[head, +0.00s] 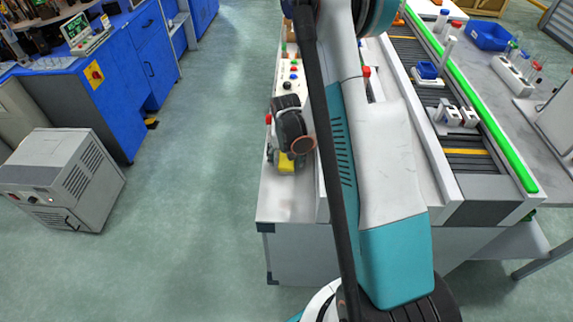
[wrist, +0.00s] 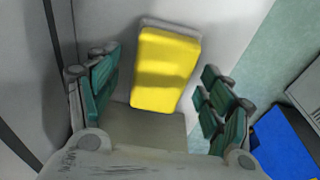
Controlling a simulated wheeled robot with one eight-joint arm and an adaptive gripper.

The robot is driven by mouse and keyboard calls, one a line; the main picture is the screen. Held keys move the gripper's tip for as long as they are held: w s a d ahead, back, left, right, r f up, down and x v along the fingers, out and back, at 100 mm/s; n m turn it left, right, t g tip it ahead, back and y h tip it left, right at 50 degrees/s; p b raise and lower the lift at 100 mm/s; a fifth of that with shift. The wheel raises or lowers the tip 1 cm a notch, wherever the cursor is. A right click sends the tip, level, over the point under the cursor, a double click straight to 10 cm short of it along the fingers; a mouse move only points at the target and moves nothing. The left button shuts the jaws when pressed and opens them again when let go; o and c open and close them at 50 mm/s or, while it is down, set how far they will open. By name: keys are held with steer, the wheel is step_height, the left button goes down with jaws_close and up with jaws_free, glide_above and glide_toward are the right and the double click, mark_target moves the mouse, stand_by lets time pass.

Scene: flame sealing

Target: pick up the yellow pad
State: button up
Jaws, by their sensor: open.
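The yellow pad (wrist: 165,70) is a rounded yellow block with a thin grey edge at its far end. In the wrist view it lies between the two green-padded fingers of my gripper (wrist: 160,95), with a gap on each side. My gripper is open and holds nothing. My wrist hides part of the pad in the head view.
The white bench (head: 285,205) has a clear front corner. Buttons (head: 293,70) sit on a panel behind the pad. A conveyor with a green rail (head: 480,110) runs on the right. A grey box machine (head: 62,180) stands on the floor at left, by blue cabinets (head: 150,65).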

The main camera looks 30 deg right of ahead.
mark_target(286, 158)
steer(key=shift+f, duration=0.1)
steer(key=shift+c, duration=0.5)
steer(key=c, duration=1.1)
steer(key=shift+c, duration=0.3)
step_height(286, 158, up, 20)
steer(key=p, duration=0.6)
steer(key=shift+p, duration=0.3)
